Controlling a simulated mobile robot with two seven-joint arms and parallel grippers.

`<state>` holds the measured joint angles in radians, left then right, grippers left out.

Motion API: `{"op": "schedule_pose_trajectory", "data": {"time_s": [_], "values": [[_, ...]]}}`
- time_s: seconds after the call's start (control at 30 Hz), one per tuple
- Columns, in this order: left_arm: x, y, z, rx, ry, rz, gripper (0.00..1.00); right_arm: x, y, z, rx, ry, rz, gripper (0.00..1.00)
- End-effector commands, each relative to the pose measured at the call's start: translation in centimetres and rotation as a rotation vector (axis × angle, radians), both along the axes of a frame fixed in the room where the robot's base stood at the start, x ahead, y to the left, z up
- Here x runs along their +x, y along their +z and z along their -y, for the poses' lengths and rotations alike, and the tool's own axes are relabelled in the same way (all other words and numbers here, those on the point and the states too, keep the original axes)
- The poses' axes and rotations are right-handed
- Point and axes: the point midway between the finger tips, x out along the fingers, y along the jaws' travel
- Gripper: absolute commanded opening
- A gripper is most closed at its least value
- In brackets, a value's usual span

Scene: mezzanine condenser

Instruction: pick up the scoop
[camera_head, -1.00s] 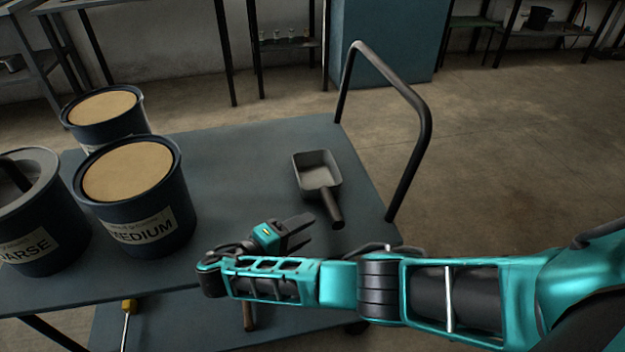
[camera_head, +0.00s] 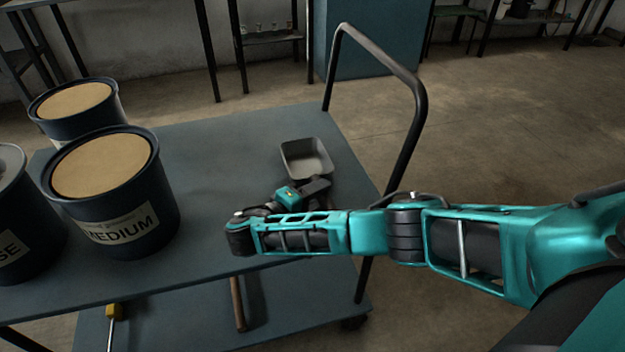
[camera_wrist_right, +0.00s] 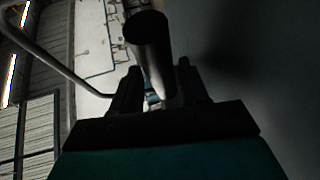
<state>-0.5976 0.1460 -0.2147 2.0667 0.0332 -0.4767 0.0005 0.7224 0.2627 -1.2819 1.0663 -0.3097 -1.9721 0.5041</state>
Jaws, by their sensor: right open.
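The grey scoop (camera_head: 307,158) lies on the cart's upper shelf near its right side; its open pan shows in the head view. Its handle is hidden there behind my right gripper (camera_head: 318,187). In the right wrist view a dark round handle (camera_wrist_right: 149,48) lies between and beyond the two fingertips of my right gripper (camera_wrist_right: 158,82). The fingers are open, one on either side of the handle; I cannot tell if either touches it. My left gripper is out of view.
The blue-grey cart shelf (camera_head: 215,150) carries several dark buckets at left, one labelled MEDIUM (camera_head: 112,195). A bent dark push handle (camera_head: 412,100) rises at the cart's right end. A wooden-handled tool (camera_head: 238,303) shows on the lower shelf.

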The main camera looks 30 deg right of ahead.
Motion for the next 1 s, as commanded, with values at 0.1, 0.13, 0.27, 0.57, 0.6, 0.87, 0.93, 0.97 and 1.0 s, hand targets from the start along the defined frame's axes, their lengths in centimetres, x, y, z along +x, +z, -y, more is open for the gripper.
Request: {"op": "schedule_pose_trajectory", "data": {"time_s": [0.1,0.13,0.27,0.57,0.6,0.87,0.93,0.97,1.0], "values": [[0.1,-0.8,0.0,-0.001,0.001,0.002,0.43,0.7,-0.7,1.9,-0.004,-0.002,0.002,0.44],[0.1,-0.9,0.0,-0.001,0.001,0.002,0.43,0.8,-0.8,2.3,-0.002,-0.002,0.0,0.44],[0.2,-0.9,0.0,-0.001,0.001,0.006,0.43,1.1,-0.9,3.3,-0.001,0.0,0.001,0.44],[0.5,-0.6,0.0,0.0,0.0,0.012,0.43,1.1,-0.9,3.3,0.0,0.0,0.0,0.34],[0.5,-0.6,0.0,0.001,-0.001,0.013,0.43,1.1,-0.9,3.3,0.0,0.0,0.0,0.3],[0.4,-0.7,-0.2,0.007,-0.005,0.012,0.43,1.1,-0.9,3.2,0.0,0.0,0.0,0.05],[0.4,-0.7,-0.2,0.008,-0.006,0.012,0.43,1.1,-0.8,3.2,-0.001,0.0,0.001,0.0],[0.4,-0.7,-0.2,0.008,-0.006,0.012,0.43,1.1,-0.8,3.2,-0.001,0.0,0.001,0.0],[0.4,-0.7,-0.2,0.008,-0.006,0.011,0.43,1.1,-0.8,3.2,-0.001,0.0,0.001,0.0]]}}
